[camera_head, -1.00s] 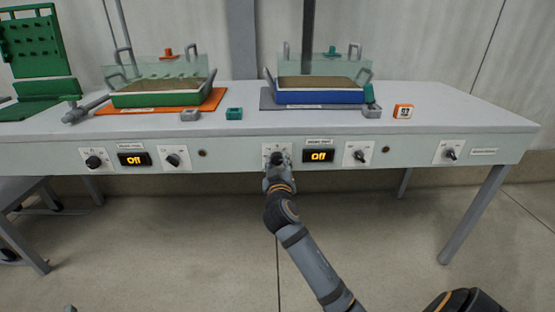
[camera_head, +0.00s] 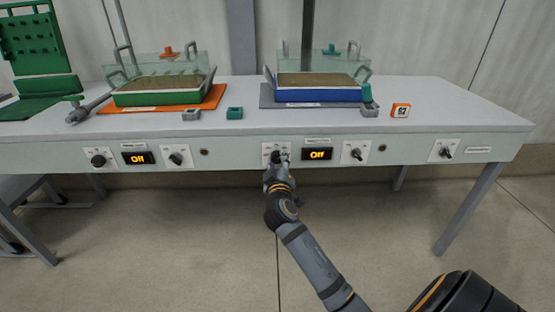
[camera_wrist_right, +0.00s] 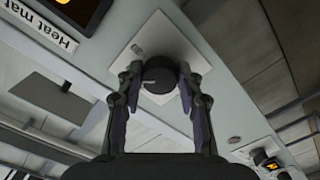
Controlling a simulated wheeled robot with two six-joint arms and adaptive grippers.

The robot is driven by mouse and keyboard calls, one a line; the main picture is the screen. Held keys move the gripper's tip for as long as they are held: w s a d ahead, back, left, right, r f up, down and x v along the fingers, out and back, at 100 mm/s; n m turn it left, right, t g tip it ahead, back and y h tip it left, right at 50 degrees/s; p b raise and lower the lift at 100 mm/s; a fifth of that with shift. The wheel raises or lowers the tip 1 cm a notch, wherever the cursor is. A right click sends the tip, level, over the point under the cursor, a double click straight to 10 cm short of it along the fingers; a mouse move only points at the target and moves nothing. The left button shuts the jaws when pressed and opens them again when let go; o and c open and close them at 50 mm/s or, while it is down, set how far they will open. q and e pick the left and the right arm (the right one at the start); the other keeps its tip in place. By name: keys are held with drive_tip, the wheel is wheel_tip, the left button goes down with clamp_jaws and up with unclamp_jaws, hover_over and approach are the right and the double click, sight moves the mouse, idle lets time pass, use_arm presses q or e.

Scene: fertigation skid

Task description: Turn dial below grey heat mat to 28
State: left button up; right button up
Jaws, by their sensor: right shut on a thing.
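The grey heat mat (camera_head: 266,98) lies on the bench under a blue tray (camera_head: 320,95). Below it, on the bench's front panel, is a black round dial (camera_head: 276,156) on a white plate. In the right wrist view the dial (camera_wrist_right: 160,75) sits between the fingertips of my right gripper (camera_wrist_right: 158,78), which is shut on it. The gripper also shows in the head view (camera_head: 279,164), reaching from below and covering part of the plate. The dial's scale marks are too small to read. My left gripper is out of view.
Another dial (camera_head: 355,153) is right of the display. An orange-framed block (camera_head: 401,110) stands on the bench. The floor before the bench is clear.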

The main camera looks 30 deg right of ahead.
drive_tip(key=shift+r+n, duration=0.15)
drive_tip(key=shift+n, duration=0.15)
idle(0.5)
drive_tip(key=o, duration=1.2)
drive_tip(key=shift+c, duration=0.2)
drive_tip(key=v, duration=0.7)
drive_tip(key=shift+s, duration=0.25)
drive_tip(key=shift+a, duration=0.1)
